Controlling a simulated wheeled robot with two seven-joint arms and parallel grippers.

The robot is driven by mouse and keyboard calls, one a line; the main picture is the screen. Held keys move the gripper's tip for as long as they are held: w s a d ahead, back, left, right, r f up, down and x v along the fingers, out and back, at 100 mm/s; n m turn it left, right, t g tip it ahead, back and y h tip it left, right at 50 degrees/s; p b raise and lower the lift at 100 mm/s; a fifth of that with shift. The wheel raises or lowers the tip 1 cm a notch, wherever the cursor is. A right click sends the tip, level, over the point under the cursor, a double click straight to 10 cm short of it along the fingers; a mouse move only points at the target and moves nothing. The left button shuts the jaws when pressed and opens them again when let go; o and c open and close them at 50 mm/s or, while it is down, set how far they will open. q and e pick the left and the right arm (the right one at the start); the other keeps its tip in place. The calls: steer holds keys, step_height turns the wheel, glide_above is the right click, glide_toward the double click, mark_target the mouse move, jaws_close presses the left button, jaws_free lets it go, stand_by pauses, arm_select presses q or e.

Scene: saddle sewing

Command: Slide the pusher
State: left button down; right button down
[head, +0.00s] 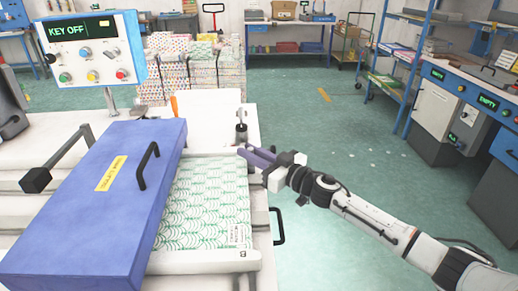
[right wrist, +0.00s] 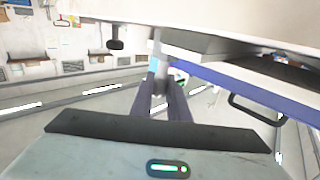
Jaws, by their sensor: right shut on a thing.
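What looks like the pusher is a small metal upright (head: 241,131) at the right end of the white machine bed. My right gripper (head: 243,151) reaches in from the right, its purple-grey fingers close together at this upright. In the right wrist view the fingers (right wrist: 163,84) close on a pale grey piece (right wrist: 160,58) at their tips. How much of it lies between the fingers is hidden. My left gripper does not show.
A blue guard cover (head: 100,205) with a black handle lies left of a green-patterned paper stack (head: 205,205). A control box (head: 88,50) reads KEY OFF. Paper piles (head: 215,70) stand behind. Open green floor (head: 330,130) lies to the right.

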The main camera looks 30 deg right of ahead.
steer(key=shift+w+a+r, duration=0.1)
steer(key=shift+w+a, duration=0.15)
steer(key=shift+a, duration=0.45)
steer(key=c, duration=1.7)
jaws_free()
steer(key=shift+s, duration=0.1)
steer(key=shift+s+d, duration=0.2)
steer(key=shift+s, duration=0.1)
steer(key=shift+b+v, duration=0.3)
steer(key=shift+v, duration=4.4)
steer(key=shift+c, duration=0.2)
